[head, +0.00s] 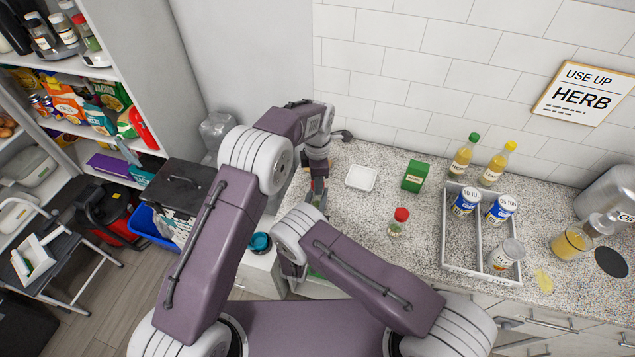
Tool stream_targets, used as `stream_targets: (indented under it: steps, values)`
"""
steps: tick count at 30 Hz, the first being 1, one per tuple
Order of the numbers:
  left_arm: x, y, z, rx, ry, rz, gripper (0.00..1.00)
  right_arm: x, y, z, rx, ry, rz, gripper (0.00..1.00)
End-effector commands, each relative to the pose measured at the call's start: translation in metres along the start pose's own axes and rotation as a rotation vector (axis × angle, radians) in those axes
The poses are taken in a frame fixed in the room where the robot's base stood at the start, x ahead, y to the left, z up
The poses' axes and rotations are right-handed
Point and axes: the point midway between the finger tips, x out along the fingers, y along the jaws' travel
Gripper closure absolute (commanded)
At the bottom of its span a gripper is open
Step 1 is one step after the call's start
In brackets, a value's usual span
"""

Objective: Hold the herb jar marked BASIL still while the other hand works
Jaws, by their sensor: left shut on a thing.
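My left gripper (319,188) points down over the left end of the counter. It is shut on a small greenish thing, mostly hidden by the fingers and my right arm; I cannot read any marking on it. A small glass jar with a red lid (400,221) stands upright and free on the counter, to the right of my left gripper. Its label is too small to read, so I cannot tell which jar is marked BASIL. My right arm is folded in front, and its gripper is hidden.
A white dish (361,178) and a green box (413,176) stand behind the red-lidded jar. A grey divided crate (447,235) holds several cans and a jar. Two yellow bottles (463,157) stand behind it. A yellow-filled glass jug (571,243) stands at the right.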

Motion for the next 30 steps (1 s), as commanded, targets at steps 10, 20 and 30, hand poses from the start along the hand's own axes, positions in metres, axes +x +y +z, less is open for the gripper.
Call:
stream_targets:
  steps: [10, 20, 30]
  values:
    - [-0.004, 0.0, 0.0, 0.0, 0.0, 0.001, 1.0, 0.0, 0.0, 0.0, 0.0, -0.001, 0.0, 1.0]
    - [-0.04, 0.001, 0.0, 0.0, -0.001, 0.002, 1.0, 0.0, 0.0, 0.0, 0.0, -0.001, 0.0, 1.0]
    - [-0.044, 0.0, 0.0, 0.0, 0.0, 0.001, 1.0, 0.0, 0.0, 0.0, 0.0, -0.001, 0.0, 0.49]
